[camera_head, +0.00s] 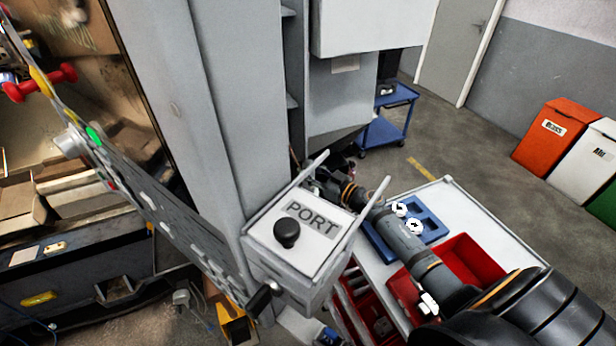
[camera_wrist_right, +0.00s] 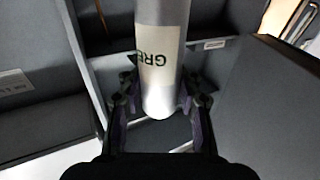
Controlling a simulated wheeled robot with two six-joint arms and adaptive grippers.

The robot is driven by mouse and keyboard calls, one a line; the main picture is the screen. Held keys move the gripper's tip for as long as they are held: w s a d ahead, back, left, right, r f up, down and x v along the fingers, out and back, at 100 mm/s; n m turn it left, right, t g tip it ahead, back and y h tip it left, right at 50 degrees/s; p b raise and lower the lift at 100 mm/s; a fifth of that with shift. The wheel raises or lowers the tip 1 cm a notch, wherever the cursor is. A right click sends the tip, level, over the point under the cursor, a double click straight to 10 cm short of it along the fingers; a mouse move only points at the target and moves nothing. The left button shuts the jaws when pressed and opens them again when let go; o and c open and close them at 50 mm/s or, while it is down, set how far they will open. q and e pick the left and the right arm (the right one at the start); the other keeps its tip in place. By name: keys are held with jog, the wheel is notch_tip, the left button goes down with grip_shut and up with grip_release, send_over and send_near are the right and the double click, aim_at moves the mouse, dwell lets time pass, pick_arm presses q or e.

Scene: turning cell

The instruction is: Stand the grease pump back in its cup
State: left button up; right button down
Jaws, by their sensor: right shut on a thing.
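The grease pump (camera_wrist_right: 163,30) is a pale silver cylinder with a cream label reading "GRE…" in the right wrist view. My right gripper (camera_wrist_right: 160,92) is shut on it near its rounded end, one finger on each side. The pump's other end runs out of the top of that view. In the head view my right gripper (camera_head: 318,184) is small and dark behind the PORT box, and I cannot make out the pump there. I cannot pick out the cup in either view. My left gripper is not in view.
The PORT box (camera_head: 312,222), with a black knob and two upright prongs, stands close to my right gripper. A white-topped cart (camera_head: 470,215) with a blue tray (camera_head: 432,222) and red bins (camera_head: 478,258) lies under my right arm. Grey walls (camera_wrist_right: 270,110) flank the pump.

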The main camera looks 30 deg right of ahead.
jog(key=shift+f, duration=0.95)
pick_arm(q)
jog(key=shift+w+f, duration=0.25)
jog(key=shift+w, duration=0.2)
pick_arm(e)
jog(key=c, duration=0.9)
grip_release()
jog(key=shift+r, duration=0.1)
jog(key=shift+s+d, duration=0.15)
jog(key=shift+s, duration=0.1)
pick_arm(q)
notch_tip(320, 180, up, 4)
jog(key=p, duration=0.4)
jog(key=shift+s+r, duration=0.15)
pick_arm(e)
jog(key=v, duration=1.1)
jog(key=shift+s, duration=0.3)
